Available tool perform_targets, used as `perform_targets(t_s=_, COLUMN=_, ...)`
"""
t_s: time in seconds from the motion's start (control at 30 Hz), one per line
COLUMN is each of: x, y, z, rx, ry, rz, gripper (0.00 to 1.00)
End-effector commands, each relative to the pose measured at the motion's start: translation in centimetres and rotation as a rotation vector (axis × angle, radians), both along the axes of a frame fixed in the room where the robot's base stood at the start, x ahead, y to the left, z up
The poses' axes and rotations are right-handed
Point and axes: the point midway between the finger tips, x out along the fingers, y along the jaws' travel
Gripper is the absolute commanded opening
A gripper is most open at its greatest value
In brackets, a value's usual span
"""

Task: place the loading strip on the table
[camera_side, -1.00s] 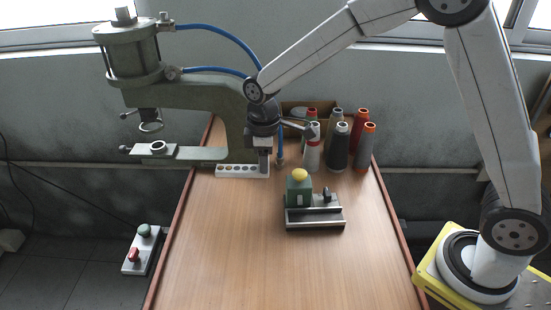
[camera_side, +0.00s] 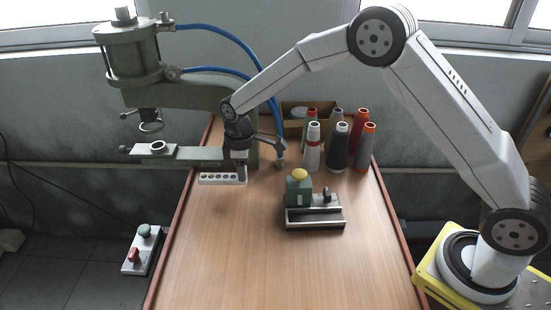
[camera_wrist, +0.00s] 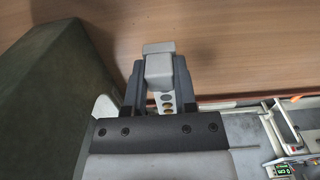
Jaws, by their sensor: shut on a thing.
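The loading strip (camera_side: 212,179) is a pale bar with a row of round holes, near the left back edge of the table (camera_side: 230,250). My gripper (camera_side: 241,174) is shut on its right end from above. The strip looks level and low over the table; I cannot tell whether it touches. In the wrist view, the strip's grey end block (camera_wrist: 158,66) sits between the two dark fingers of my gripper (camera_wrist: 158,80). A few of its holes (camera_wrist: 167,106) show below, and the rest is hidden by my gripper.
The green press (camera_side: 190,95) with blue hoses stands behind and left of the strip. A green block fixture (camera_side: 300,190) with a yellow knob sits to the right on a metal base (camera_side: 315,224). Thread cones (camera_side: 338,148) stand at the back right. The table's front is clear.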

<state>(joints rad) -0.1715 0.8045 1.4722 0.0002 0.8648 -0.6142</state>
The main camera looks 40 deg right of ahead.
Motion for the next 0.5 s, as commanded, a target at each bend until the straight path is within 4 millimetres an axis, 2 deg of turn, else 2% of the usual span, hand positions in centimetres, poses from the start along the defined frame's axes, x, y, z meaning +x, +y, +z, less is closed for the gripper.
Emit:
perform_targets(t_s=0.23, x=0.6, y=0.1, z=-0.8, rx=0.0, ry=0.0, rz=0.0, gripper=0.0)
perform_targets(t_s=0.5, x=0.5, y=0.1, z=-3.5, rx=0.0, ry=0.0, rz=0.0, gripper=0.0)
